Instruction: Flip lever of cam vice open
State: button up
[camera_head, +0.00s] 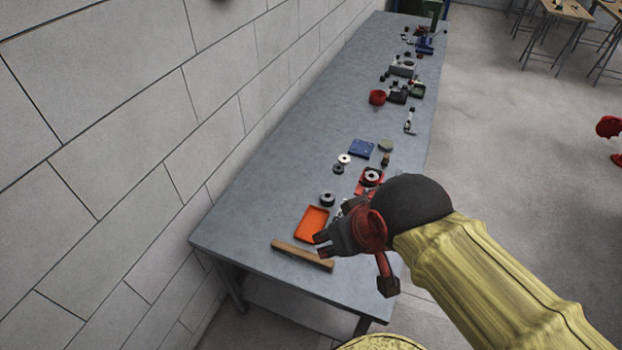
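My gripper (319,245) has dark fingers on a red wrist and hangs over the near end of the grey workbench (270,190). Its fingertips look apart with nothing between them. They are just above or near a wooden bar (302,255). I cannot clearly pick out the cam vice or its lever. A red part with a dark round top (371,178) sits behind my wrist. Small grey metal parts beside it are partly hidden by my gripper, so I cannot tell what they are.
A blue plate (361,148), a red round part (377,97) and several small parts stand farther along the bench. A block wall (130,150) borders its left side. Open floor (510,150) lies right.

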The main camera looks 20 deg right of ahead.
aim_at(367, 189)
jog(key=z, duration=0.95)
